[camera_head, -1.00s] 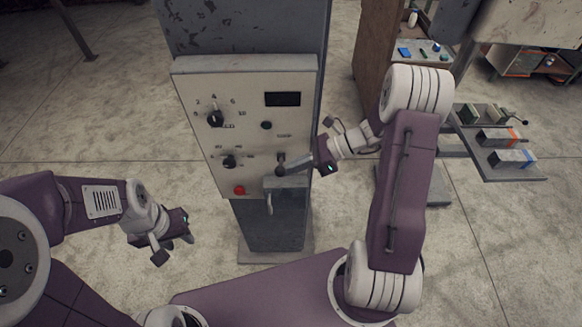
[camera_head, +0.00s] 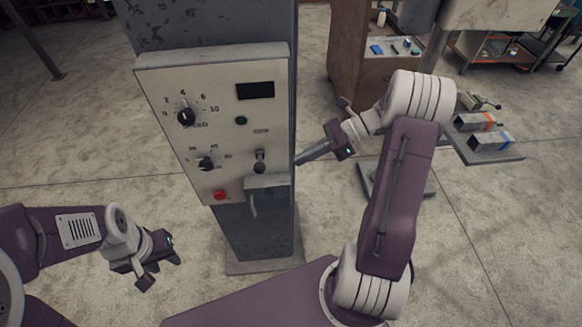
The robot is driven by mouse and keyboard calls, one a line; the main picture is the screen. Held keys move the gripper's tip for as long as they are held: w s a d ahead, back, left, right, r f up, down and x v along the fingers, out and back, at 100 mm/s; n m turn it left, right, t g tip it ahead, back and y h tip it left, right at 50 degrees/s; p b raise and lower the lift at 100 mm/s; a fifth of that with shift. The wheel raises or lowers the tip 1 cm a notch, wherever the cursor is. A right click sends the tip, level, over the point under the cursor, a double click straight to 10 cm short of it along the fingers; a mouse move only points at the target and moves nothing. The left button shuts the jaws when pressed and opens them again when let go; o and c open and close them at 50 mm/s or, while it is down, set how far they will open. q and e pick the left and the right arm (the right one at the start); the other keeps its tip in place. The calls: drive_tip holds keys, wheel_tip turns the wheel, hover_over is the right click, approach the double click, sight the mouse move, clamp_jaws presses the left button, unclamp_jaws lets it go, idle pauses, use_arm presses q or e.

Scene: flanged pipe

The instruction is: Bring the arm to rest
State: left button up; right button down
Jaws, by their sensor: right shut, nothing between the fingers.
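My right gripper (camera_head: 303,158) is shut and empty. Its fingers point left and end beside the right edge of the control panel (camera_head: 165,85), near the height of a small toggle switch (camera_head: 260,160); the tips look apart from the switch. My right arm reaches up on the right side of the view and bends back toward the panel. My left gripper (camera_head: 163,273) is low on the left, its fingers spread apart with nothing between them. It is over the floor, clear of the panel's grey post (camera_head: 262,230).
The panel carries a large knob (camera_head: 186,117), a smaller knob (camera_head: 206,163), a dark display (camera_head: 255,90), a red button (camera_head: 220,195) and a grey box with a handle (camera_head: 266,185). The front-left floor looks open.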

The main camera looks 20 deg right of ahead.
use_arm(q)
drive_tip(key=shift+s+a, duration=0.15)
drive_tip(key=shift+s, duration=0.1)
use_arm(e)
drive_tip(key=shift+s+d+r, duration=0.1)
drive_tip(key=shift+s+r, duration=0.15)
drive_tip(key=shift+s, duration=0.05)
drive_tip(key=shift+w, duration=0.1)
